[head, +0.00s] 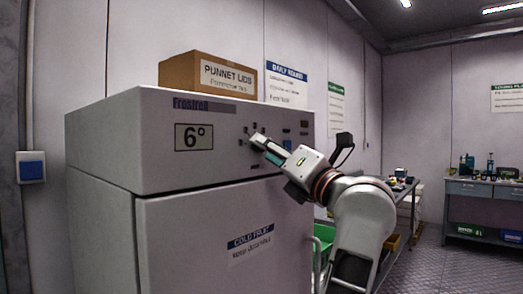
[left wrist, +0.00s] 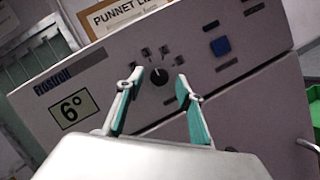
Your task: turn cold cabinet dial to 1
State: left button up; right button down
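The cold cabinet (head: 110,150) is a pale box with a "6°" display (head: 194,137) on its upper panel. Its dial (left wrist: 159,76) is a small dark round knob with a light pointer line, ringed by small dark marks, in the left wrist view. In the head view my gripper hides the knob. My left gripper (head: 257,142) reaches the panel from the right. In the left wrist view its teal-padded fingers (left wrist: 161,80) are apart, one on each side of the dial. I cannot tell whether they touch it. The setting labels are too small to read. My right gripper is not in view.
A cardboard "PUNNET LIDS" box (head: 180,74) stands on the cabinet. A blue square button (left wrist: 220,46) is on the panel right of the dial. A green crate (head: 325,243) is beside the cabinet. A workbench (head: 487,190) stands far right, with open floor before it.

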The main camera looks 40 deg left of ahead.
pick_arm(q)
jog(key=shift+w+a+r, duration=0.15)
jog(key=shift+a+r, duration=0.05)
jog(key=shift+a, duration=0.3)
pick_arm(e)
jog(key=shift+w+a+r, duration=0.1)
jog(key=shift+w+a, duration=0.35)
pick_arm(q)
grip_shut()
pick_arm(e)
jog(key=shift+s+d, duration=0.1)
